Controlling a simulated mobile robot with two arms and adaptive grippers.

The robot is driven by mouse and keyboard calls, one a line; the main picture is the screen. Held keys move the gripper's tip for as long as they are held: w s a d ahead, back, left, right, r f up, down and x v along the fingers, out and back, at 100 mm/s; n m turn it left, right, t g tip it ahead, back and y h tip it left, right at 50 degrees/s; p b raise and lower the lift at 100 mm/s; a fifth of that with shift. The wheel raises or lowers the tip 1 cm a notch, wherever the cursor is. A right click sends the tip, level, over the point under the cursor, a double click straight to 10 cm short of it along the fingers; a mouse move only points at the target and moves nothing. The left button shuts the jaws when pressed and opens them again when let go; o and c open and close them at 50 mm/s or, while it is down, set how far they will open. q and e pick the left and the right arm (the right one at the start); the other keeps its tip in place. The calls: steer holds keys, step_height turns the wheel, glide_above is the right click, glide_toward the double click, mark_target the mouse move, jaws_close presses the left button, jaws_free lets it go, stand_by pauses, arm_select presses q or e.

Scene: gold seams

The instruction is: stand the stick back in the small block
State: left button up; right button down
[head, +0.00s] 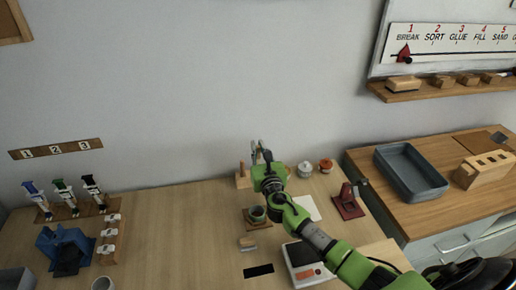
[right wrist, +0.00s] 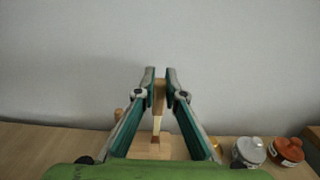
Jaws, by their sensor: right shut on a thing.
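My right gripper (head: 258,152) is at the back of the table, near the wall. In the right wrist view, the gripper (right wrist: 159,82) is shut on an upright wooden stick (right wrist: 157,110), pale toward its lower end. The small wooden block (right wrist: 152,150) is below and beyond the fingers. The stick's lower end shows against the block; I cannot tell whether it is in it or just above. In the head view the block (head: 243,182) is partly hidden by my arm. A short wooden peg (right wrist: 118,114) stands left of the stick. My left gripper is not in view.
A white-lidded jar (head: 305,168) and an orange-lidded jar (head: 326,165) stand right of the gripper. A dark red stand (head: 348,203) is farther right. The table's left middle is clear.

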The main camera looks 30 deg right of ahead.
mark_target(258, 159)
steer(key=shift+f+b, duration=1.85)
steer(key=shift+f, duration=0.15)
stand_by(1.0)
stand_by(0.3)
steer(key=c, duration=2)
jaws_free()
steer(key=shift+p+v, duration=0.85)
steer(key=shift+v, duration=1.65)
steer(key=shift+s, duration=0.1)
steer(key=v, duration=1.1)
steer(key=shift+s, duration=0.4)
